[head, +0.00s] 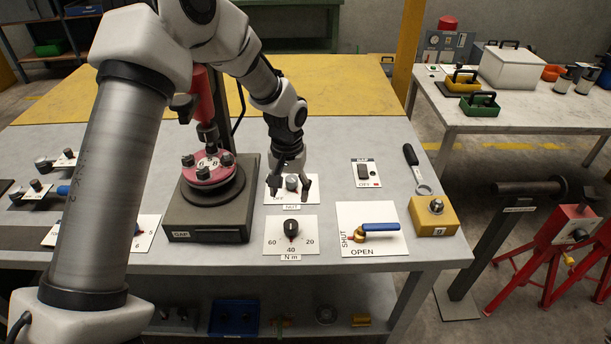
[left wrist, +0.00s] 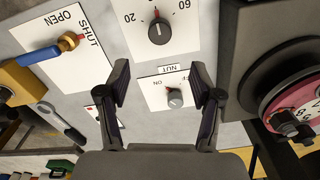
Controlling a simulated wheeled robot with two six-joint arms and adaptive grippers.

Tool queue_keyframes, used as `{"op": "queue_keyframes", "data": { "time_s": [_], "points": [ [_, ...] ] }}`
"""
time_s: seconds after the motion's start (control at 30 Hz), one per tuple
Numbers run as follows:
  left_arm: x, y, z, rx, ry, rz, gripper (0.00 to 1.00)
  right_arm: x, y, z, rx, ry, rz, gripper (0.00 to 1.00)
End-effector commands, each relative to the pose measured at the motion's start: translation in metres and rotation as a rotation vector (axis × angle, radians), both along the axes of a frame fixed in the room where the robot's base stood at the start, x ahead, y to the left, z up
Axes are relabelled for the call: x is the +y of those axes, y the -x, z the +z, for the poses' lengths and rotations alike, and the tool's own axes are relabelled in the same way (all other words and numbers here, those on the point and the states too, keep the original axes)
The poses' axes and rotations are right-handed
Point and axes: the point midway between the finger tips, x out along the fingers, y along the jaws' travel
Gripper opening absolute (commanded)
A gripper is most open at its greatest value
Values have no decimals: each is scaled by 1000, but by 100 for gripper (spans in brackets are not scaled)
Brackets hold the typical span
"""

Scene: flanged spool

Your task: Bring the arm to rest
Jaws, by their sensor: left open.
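My left gripper (head: 290,187) is open, pointing down over the NUT switch plate (head: 297,208). Its grey knob (head: 292,182) shows between the spread fingers in the head view. In the left wrist view the open fingers (left wrist: 168,92) frame the same knob (left wrist: 175,98), apart from it; the exact height is hard to tell. The flanged spool (head: 207,180), with a pink flange, numbers and dark bolts, stands on a dark base left of the gripper. A red tool (head: 202,100) stands above it, partly behind my arm. My right gripper is not in view.
A torque dial (head: 291,229) and a blue-handled valve (head: 379,227) lie in front and to the right. A yellow block (head: 433,215), a ring-ended tool (head: 416,165) and a small switch plate (head: 366,172) are further right. Grey bench (head: 350,140) is bare behind.

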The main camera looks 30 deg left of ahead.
Motion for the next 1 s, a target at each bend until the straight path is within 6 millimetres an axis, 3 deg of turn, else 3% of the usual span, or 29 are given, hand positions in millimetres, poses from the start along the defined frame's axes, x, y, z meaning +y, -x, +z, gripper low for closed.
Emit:
{"op": "queue_keyframes", "data": {
  "time_s": [0.23,0.37,0.57,0.7,0.8,0.87,1.0],
  "points": [
    [0,2,-7,12,-1,0,65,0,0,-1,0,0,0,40],
    [-5,26,-57,115,-15,-17,65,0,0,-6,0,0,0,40],
    [-36,137,-161,378,-2,-59,65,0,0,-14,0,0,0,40],
    [-65,231,-222,454,44,-95,65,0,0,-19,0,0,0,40],
    [-85,308,-252,430,72,-129,65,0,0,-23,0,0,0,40],
    [-89,328,-254,353,70,-154,65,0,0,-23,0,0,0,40],
    [-86,309,-247,117,30,-200,65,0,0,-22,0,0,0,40]
  ]
}}
